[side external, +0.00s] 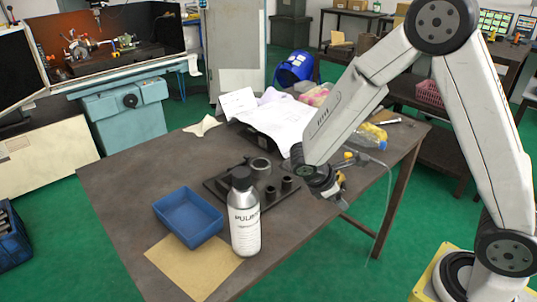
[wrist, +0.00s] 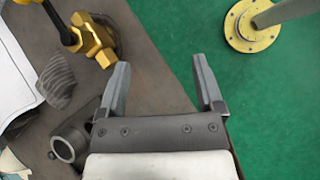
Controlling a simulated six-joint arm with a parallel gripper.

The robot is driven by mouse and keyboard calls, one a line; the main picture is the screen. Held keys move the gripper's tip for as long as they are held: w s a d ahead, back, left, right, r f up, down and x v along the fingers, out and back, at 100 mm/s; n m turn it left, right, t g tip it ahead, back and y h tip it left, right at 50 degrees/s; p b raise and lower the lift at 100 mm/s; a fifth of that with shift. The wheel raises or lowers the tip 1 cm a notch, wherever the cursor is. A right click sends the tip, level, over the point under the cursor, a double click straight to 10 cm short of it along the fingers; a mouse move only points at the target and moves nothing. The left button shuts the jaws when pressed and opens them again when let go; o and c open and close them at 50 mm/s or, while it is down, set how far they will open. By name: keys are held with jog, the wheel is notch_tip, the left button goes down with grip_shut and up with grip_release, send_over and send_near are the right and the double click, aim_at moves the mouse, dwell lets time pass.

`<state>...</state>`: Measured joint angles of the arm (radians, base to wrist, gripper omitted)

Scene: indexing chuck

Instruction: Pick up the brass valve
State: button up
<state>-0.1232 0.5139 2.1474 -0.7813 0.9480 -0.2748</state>
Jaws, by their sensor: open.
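The brass valve (wrist: 97,42) lies on the brown table in the wrist view, at the upper left, with a dark round part beside it. In the side external view a small yellow-brass shape (side external: 350,156) beside my wrist looks like it, partly hidden by the arm. My gripper (wrist: 161,66) is open, with nothing between its two grey fingers. The valve is beyond and left of the left finger, apart from it. In the side external view my gripper (side external: 335,186) is low near the table's right edge, and its fingers are hard to make out.
A dark fixture plate (side external: 218,188) carries a ring and short cylinders. A ring-ended grey part (wrist: 65,148) is left of my gripper. A blue tray (side external: 188,217), white bottle (side external: 245,222) and papers (side external: 275,118) are on the table. Green floor (wrist: 265,110) lies past the table edge.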

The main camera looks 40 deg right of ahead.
jog(key=w+n+h, duration=0.2)
jog(key=w+d+n+t+h, duration=0.1)
jog(key=w+n, duration=0.1)
jog(key=w+d+n+h, duration=0.1)
jog(key=w+h, duration=0.1)
jog(key=shift+w+d+f+n+t+h, duration=0.1)
jog(key=shift+w+f+n+t+h, duration=0.1)
jog(key=shift+w+n+t+h, duration=0.15)
jog(key=shift+w+n+h, duration=0.25)
jog(key=shift+w+n, duration=0.1)
jog(key=shift+w, duration=0.1)
jog(key=shift+d, duration=0.1)
jog(key=shift+x, duration=1.25)
jog(key=shift+d, duration=0.1)
jog(key=shift+x, duration=2.45)
jog(key=shift+c, duration=0.2)
grip_shut()
